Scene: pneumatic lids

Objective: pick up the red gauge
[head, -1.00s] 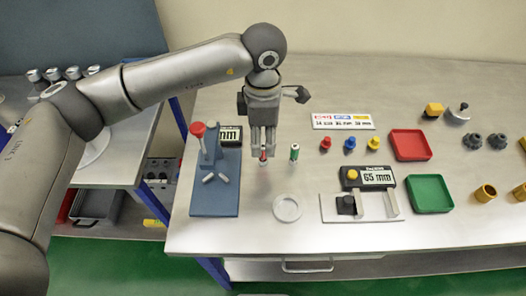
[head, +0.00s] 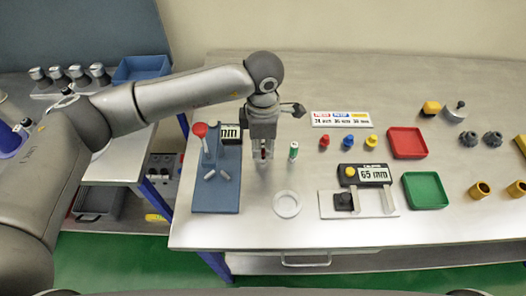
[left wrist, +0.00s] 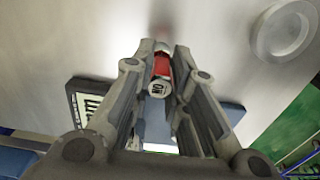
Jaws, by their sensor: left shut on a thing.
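The red gauge (left wrist: 161,68) is a small cylinder with a red band and a pale, marked end. In the left wrist view it sits between the two fingers of my left gripper (left wrist: 163,85). In the head view the left gripper (head: 263,152) points down over the workbench and is shut on the red gauge (head: 264,154), which the fingers mostly hide. I cannot tell whether the gauge is clear of the bench top. A similar green gauge (head: 293,151) stands upright just to the right. My right gripper is not in view.
A blue stand (head: 215,190) with a red knob and display is close on the left. A white ring (head: 287,204) lies in front. A 65 mm display device (head: 366,175), a red tray (head: 408,143) and a green tray (head: 426,191) are to the right.

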